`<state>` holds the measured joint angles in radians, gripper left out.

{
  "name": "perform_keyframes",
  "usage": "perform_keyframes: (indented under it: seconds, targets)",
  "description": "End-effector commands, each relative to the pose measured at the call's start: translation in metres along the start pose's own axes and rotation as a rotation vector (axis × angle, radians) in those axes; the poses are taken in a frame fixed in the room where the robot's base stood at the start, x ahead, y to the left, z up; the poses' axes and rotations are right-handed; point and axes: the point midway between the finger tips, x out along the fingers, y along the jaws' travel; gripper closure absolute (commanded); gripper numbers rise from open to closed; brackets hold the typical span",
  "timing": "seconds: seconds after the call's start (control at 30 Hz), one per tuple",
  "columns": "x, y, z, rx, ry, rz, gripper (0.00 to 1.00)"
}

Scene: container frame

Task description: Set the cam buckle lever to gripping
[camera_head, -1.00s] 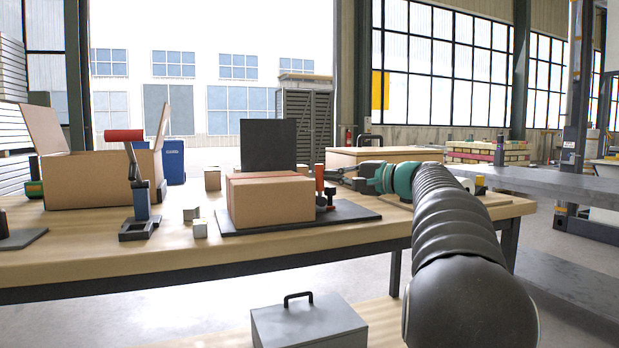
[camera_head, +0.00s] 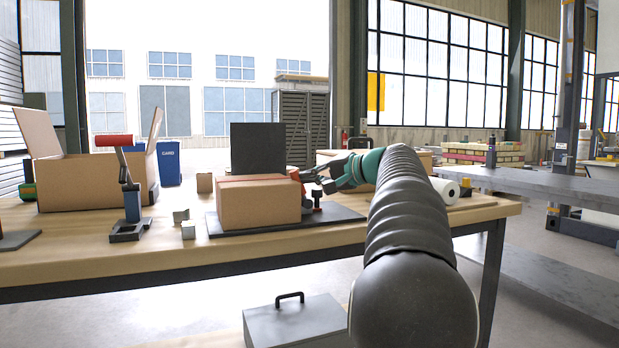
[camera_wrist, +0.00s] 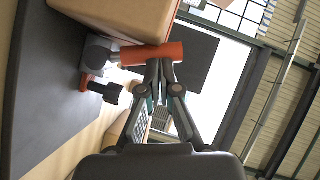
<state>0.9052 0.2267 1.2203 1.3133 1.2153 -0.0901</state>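The cam buckle stands at the right side of a strapped cardboard box (camera_head: 258,206). Its orange lever (camera_head: 296,176) is partly hidden by my gripper in the head view. In the wrist view the orange lever (camera_wrist: 178,53) lies crosswise at the box's edge, joined to a grey buckle body (camera_wrist: 97,54). A black knob (camera_wrist: 106,91) sticks out beside the body. My gripper (camera_wrist: 160,64) has its fingertips together against the lever's side, with no lever visible between them. In the head view my gripper (camera_head: 312,175) reaches the lever from the right.
The box sits on a dark base plate (camera_head: 340,218) on the wooden table (camera_head: 180,255). A black panel (camera_head: 258,147) stands behind it. Two small grey blocks (camera_head: 188,230) and a red-handled lever device (camera_head: 130,200) are to the left. An open carton (camera_head: 90,182) stands further left.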

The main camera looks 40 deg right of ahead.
Motion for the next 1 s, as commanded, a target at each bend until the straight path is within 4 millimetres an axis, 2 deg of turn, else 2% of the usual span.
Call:
perform_keyframes:
  seconds: [0.37, 0.47, 0.67, 0.7, 1.0]
  targets:
    - [-0.001, -0.001, -0.001, 0.000, 0.000, -0.001, 1.00]
    - [-0.004, -0.004, -0.007, 0.000, -0.002, -0.001, 1.00]
    - [-0.020, -0.012, -0.030, 0.000, -0.011, -0.004, 1.00]
    - [-0.029, -0.007, -0.026, -0.002, -0.009, -0.005, 1.00]
    - [-0.088, -0.007, -0.026, -0.003, -0.011, -0.004, 1.00]
